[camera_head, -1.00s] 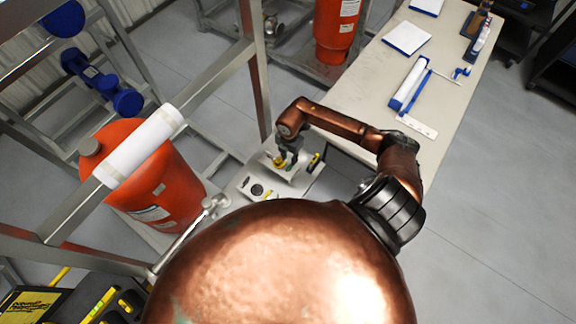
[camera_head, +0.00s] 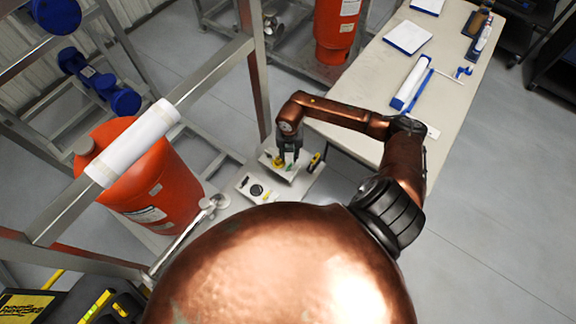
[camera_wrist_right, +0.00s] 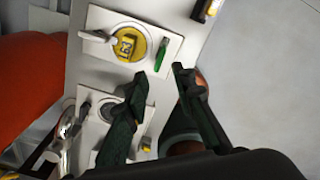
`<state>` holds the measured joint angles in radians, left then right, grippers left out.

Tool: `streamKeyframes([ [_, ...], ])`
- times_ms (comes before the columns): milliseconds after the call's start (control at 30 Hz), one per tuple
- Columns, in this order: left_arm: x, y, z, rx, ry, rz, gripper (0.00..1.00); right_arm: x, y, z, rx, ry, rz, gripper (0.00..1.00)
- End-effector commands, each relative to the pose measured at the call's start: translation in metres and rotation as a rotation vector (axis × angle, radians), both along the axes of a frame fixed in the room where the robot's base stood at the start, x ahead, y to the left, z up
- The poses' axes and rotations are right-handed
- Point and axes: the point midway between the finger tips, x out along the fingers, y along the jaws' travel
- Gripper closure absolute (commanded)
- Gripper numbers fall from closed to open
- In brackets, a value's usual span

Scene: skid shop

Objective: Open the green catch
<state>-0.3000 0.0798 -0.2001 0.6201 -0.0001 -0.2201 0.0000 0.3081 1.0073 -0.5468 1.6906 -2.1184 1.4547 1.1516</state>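The green catch (camera_wrist_right: 161,54) is a small green bar on a white plate (camera_wrist_right: 101,22), beside a round yellow disc (camera_wrist_right: 128,43). In the head view the yellow disc (camera_head: 277,162) shows next to my right gripper (camera_head: 289,163), which partly covers the plate. In the wrist view my right gripper (camera_wrist_right: 161,74) is open, with its two dark fingers apart and nothing between them. The catch lies just beyond the fingertips, and I see no clear contact. My left gripper is in neither view.
A second plate (camera_wrist_right: 146,126) with a round dark part sits below the first. An orange tank (camera_head: 160,190) and metal frame (camera_head: 214,68) stand on the left. A table (camera_head: 385,80) with a white tube and papers is behind my right arm.

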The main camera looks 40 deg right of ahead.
Motion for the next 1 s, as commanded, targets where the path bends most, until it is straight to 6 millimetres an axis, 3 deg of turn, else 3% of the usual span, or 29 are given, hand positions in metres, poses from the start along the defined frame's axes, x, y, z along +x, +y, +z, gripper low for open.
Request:
streamKeyframes([
  [500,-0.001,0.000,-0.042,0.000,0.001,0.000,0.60,0.000,-0.001,0.005,-0.002,-0.001,0.561,0.76],
  [833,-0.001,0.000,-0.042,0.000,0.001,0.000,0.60,0.000,0.000,0.008,0.000,-0.001,0.597,0.76],
  [1000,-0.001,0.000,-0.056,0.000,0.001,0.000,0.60,0.001,-0.001,0.007,-0.002,-0.001,0.714,0.76],
])
